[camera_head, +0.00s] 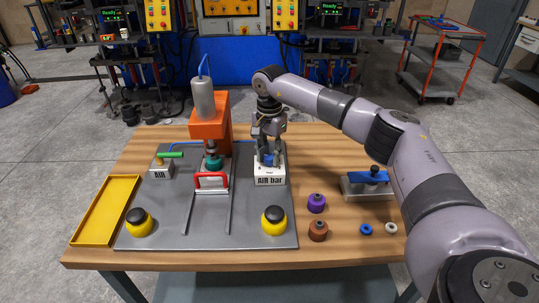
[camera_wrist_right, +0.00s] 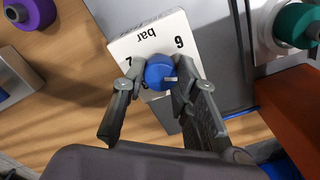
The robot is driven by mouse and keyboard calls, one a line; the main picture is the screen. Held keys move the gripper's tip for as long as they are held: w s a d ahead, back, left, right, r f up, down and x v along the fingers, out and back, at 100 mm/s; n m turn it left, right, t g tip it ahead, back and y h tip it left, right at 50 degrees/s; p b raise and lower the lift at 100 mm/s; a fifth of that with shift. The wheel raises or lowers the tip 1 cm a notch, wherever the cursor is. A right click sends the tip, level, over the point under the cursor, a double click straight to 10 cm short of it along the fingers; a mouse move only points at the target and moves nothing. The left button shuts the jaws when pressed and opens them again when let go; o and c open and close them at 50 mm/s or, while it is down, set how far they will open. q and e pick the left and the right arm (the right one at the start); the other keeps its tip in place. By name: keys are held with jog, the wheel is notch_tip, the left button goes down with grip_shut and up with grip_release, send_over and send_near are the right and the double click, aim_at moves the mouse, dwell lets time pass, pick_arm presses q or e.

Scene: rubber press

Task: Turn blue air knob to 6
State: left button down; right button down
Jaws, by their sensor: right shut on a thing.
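The blue air knob (camera_wrist_right: 158,71) sits on a white block marked "AIR bar" (camera_head: 269,180), on the grey plate's right side. A small pale mark (camera_wrist_right: 170,79) on the knob points right in that view, not straight at the 6. My right gripper (camera_wrist_right: 155,82) is shut on the knob, one finger on each side; it reaches down from above in the head view (camera_head: 268,158). My left gripper is not in view.
An orange press (camera_head: 210,128) stands left of the block, close to my right gripper. Two yellow-black buttons (camera_head: 274,221) (camera_head: 139,222) sit on the grey plate (camera_head: 185,233). Purple (camera_head: 316,204) and brown (camera_head: 318,231) parts lie right of it. A yellow tray (camera_head: 104,211) is at left.

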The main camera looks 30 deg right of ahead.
jog(key=n, duration=0.5)
jog(key=shift+w+r+n, duration=0.1)
jog(key=shift+r+n, duration=0.05)
jog(key=shift+n, duration=0.15)
jog(key=n, duration=0.4)
jog(key=shift+n+b, duration=0.3)
jog(key=c, duration=1.2)
grip_release()
jog(key=shift+c, duration=0.2)
